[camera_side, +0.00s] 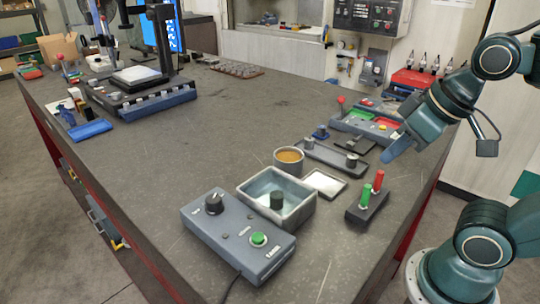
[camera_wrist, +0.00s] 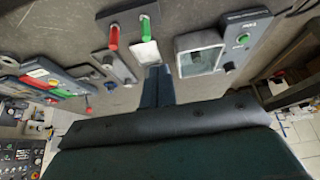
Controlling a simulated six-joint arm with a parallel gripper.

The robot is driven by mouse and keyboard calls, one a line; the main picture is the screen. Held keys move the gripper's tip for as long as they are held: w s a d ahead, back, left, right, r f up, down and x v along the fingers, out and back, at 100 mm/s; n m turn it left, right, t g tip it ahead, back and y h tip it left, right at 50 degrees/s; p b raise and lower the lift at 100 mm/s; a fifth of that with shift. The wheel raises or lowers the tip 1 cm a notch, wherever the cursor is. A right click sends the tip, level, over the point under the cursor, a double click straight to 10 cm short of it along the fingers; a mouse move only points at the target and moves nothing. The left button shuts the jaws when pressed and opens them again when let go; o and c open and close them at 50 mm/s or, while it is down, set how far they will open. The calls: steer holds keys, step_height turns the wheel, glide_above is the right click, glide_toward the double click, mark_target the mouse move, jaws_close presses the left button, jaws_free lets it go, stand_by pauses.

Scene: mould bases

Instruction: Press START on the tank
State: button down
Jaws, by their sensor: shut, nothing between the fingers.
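A grey control box (camera_side: 228,242) lies near the front of the bench, with a black knob and a green button (camera_side: 258,239) on its top. The button's label is too small to read. Just behind the box is a grey open tank (camera_side: 305,210) with pale liquid and a dark cylinder in it. In the wrist view, the tank (camera_wrist: 200,62) and the green button (camera_wrist: 243,39) are at the upper right. My gripper (camera_side: 388,156) is shut and empty, above the bench to the right of and behind the tank. Its fingers also show in the wrist view (camera_wrist: 157,73).
A block with red and green handles (camera_side: 367,208) stands right of the tank. A white tray (camera_side: 325,184) and an amber-filled cup (camera_side: 289,159) lie behind it. A panel with coloured trays (camera_side: 368,124) is farther back. The bench left of the box is clear.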

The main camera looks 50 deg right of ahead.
steer(key=shift+w, duration=0.1)
steer(key=n+t+y, duration=0.1)
steer(key=n+t, duration=0.1)
steer(key=n, duration=0.9)
glide_above(262, 238)
steer(key=shift+f, duration=0.55)
steer(key=shift+f, duration=0.1)
steer(key=shift+f, duration=4.3)
